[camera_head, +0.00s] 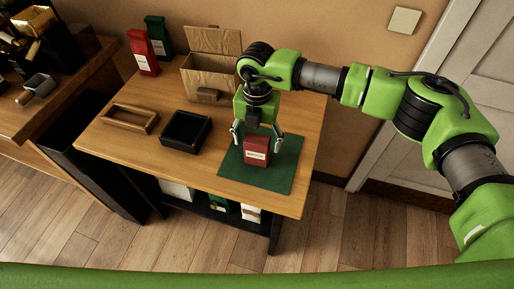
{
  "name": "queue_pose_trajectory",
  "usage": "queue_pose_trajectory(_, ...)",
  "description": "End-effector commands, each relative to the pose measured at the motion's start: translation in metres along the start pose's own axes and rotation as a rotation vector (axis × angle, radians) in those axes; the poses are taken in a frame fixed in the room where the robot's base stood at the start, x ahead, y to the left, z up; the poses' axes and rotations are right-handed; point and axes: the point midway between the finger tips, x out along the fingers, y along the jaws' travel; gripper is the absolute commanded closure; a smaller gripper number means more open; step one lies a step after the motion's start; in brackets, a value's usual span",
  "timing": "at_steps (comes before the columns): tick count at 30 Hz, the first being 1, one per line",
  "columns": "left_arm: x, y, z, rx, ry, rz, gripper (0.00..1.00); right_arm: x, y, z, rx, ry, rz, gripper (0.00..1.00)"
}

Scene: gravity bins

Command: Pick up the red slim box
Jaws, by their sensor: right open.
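A dark red box (256,151) with a white label stands upright on a green mat (286,177) at the right of the wooden table. My right gripper (257,133) is open above it, with one finger to the left of the box's top and one to the right. I cannot tell whether the fingers touch it. A brighter red slim package (142,54) with a white label stands at the table's back left. My left gripper is not in view.
A green package (158,38) stands behind the brighter red one. An open wooden box (203,82), a brown tray (129,119) and a black tray (186,131) occupy the table's middle and left. The table's front strip is clear. Packages sit on a shelf below.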

Motion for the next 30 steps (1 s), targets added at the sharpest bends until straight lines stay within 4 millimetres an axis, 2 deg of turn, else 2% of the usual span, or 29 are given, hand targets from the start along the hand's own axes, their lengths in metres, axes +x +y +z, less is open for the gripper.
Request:
queue_pose_trajectory(2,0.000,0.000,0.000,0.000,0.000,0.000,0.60,0.000,0.000,0.000,0.000,0.000,0.000,0.32)
queue_pose_trajectory(3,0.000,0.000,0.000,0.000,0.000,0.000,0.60,0.000,0.000,0.000,0.000,0.000,0.000,0.37)
queue_pose_trajectory(7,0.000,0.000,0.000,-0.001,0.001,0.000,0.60,0.000,0.000,0.000,0.000,0.000,0.000,0.71)
queue_pose_trajectory(8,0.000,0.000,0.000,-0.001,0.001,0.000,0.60,0.000,0.000,0.000,0.000,0.000,0.000,0.75)
queue_pose_trajectory(20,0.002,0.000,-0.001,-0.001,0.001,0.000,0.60,-0.004,0.001,0.001,0.000,-0.001,0.001,0.76)
queue_pose_trajectory(23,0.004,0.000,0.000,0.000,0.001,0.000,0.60,-0.012,0.001,0.001,0.001,-0.002,0.003,0.76)
queue_pose_trajectory(27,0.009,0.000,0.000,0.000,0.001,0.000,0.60,-0.032,0.001,0.001,0.001,-0.004,0.003,0.76)
queue_pose_trajectory(30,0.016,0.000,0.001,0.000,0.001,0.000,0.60,-0.047,-0.003,-0.015,-0.005,-0.003,0.004,0.76)
